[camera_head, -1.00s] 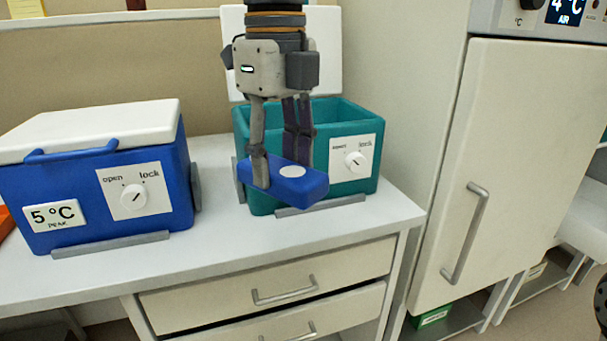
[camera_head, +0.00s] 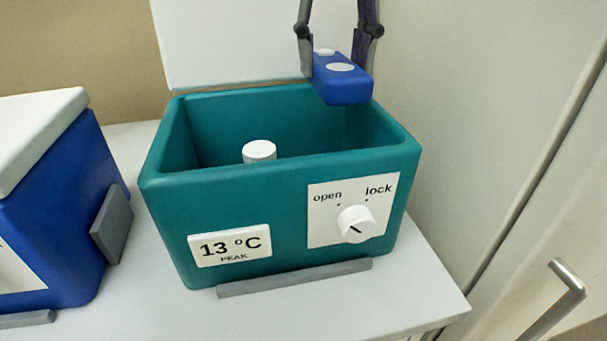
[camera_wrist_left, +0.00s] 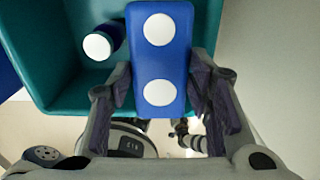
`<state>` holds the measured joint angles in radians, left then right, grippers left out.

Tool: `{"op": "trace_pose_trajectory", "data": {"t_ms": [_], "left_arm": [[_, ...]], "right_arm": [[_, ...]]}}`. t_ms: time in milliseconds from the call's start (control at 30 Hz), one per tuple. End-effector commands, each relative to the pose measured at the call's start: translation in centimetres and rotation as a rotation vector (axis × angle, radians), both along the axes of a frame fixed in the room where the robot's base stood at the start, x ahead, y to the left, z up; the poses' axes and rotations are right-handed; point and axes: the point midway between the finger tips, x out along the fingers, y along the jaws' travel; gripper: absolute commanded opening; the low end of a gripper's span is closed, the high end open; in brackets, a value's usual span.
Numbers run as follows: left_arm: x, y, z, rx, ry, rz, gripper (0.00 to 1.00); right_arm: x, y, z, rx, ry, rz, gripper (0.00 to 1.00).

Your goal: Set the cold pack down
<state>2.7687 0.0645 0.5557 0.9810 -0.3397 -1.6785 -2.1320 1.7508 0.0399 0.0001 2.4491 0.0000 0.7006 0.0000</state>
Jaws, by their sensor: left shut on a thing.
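The cold pack (camera_head: 343,86) is a blue block with white round spots. My left gripper (camera_head: 340,62) is shut on it and holds it above the back right of the open teal cooler box (camera_head: 170,222). In the left wrist view the cold pack (camera_wrist_left: 159,62) sits between the two fingers of the left gripper (camera_wrist_left: 160,92), with the teal box (camera_wrist_left: 60,92) beneath and beside it. The white lid of the teal box (camera_head: 230,45) stands open at the back. My right gripper is not in view.
A white-capped bottle (camera_head: 259,151) stands inside the teal box; its blue body shows in the left wrist view. A closed blue cooler (camera_head: 60,215) with a white lid is at the left. A pale cabinet with a handle (camera_head: 560,300) is at the right.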

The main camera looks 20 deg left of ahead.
Motion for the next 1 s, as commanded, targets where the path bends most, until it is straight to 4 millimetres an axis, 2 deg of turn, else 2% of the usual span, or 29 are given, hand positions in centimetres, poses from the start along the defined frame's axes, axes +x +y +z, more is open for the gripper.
{"op": "trace_pose_trajectory", "data": {"t_ms": [67, 300, 500, 667, 867, 1000], "left_arm": [[-0.1, 0.0, -0.6, 0.002, 0.000, 0.000, 0.11], [-0.3, 0.0, -7.2, 0.001, 0.000, 0.000, 0.11], [-0.2, 0.0, -11.6, 0.002, -0.002, 0.000, 0.11], [-0.2, 0.0, -13.4, 0.001, -0.003, 0.000, 0.11], [-0.2, 0.0, -17.2, 0.001, -0.002, 0.000, 0.11], [-0.2, 0.0, -17.9, 0.000, -0.004, 0.000, 0.11]], "right_arm": [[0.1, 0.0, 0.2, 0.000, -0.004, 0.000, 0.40], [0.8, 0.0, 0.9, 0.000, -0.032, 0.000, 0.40], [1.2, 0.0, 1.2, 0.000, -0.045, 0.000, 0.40], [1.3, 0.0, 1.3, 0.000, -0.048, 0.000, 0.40], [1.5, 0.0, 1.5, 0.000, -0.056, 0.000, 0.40], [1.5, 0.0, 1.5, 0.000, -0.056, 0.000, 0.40]]}}
